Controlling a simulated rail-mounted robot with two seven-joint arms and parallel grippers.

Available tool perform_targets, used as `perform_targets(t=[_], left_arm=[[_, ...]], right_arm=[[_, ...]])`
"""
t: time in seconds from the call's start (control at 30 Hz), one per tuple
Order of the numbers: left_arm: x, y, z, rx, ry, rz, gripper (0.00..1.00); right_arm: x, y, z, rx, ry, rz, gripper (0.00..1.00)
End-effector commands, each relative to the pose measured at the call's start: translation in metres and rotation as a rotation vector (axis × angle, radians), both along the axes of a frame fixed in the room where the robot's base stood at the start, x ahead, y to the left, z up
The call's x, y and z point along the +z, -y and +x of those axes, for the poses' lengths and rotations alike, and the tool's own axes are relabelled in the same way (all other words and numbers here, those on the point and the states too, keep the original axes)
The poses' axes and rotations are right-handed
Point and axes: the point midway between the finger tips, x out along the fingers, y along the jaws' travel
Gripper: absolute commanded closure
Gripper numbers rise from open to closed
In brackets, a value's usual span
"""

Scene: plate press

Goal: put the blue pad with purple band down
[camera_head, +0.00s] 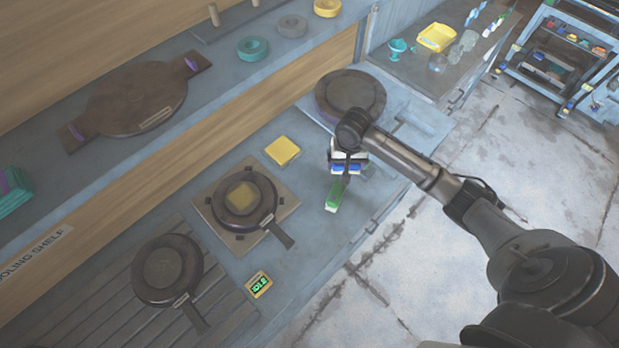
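A blue-green padded thing with a purple mark (14,190) shows at the left edge, on the upper shelf and cut off by the frame. I cannot tell whether it is the blue pad with purple band. My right arm comes in from the right, with its gripper (344,178) low over the bench. White and blue parts show below the wrist, and a green block (333,197) lies just below them. The fingers are too small and hidden to tell whether they hold anything. My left gripper is not in view.
A round board (138,98) and rings (253,48) lie on the shelf.

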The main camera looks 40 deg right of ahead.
Motion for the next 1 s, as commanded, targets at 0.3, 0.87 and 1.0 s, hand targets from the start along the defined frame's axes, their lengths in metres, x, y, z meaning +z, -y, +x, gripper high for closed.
perform_targets(t=[0.3,0.87,1.0], left_arm=[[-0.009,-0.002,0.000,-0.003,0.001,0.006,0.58],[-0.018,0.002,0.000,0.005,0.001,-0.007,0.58],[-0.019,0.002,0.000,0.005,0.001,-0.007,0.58]], right_arm=[[-0.037,-0.024,0.042,-0.010,0.002,0.004,0.29],[-0.075,-0.058,0.096,-0.009,0.001,0.000,0.29],[-0.083,-0.058,0.095,-0.009,0.001,0.001,0.29]])
